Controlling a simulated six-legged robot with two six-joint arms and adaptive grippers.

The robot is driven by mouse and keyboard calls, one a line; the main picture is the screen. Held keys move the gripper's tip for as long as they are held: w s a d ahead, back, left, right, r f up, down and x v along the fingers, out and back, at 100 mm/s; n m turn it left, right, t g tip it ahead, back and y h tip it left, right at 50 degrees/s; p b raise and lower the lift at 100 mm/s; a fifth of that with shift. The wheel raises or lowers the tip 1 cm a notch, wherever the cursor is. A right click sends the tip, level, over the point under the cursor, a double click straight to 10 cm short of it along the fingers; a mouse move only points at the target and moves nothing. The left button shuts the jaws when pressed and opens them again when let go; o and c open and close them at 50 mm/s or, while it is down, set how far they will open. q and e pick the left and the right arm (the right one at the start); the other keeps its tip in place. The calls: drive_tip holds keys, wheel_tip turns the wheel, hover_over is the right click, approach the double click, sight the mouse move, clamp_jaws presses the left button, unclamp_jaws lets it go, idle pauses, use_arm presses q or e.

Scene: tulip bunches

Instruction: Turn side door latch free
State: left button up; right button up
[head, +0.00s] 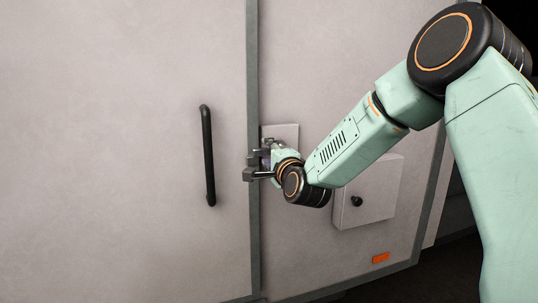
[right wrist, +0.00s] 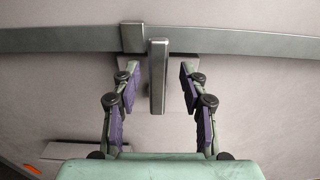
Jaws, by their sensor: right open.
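The side door latch is a grey metal bar (right wrist: 157,78) in the right wrist view. I cannot tell whether bar and block touch. My right gripper (right wrist: 159,88) is open, with purple-padded fingers on both sides of the bar and gaps between. In the head view my right gripper (head: 262,163) is at the seam, partly hiding the latch and its pale backing plate (head: 284,132). My left gripper is out of view.
A black vertical handle (head: 207,155) is on the pale door panel (head: 120,150) left of the seam. A pale box with a dark knob (head: 356,201) projects from the wall under my right forearm. An orange marker (head: 380,258) is lower right.

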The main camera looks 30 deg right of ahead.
drive_tip(key=shift+d+f, duration=0.15)
drive_tip(key=shift+d, duration=0.05)
drive_tip(key=shift+c, duration=0.9)
drive_tip(key=shift+a, duration=0.15)
drive_tip(key=c, duration=0.4)
clamp_jaws()
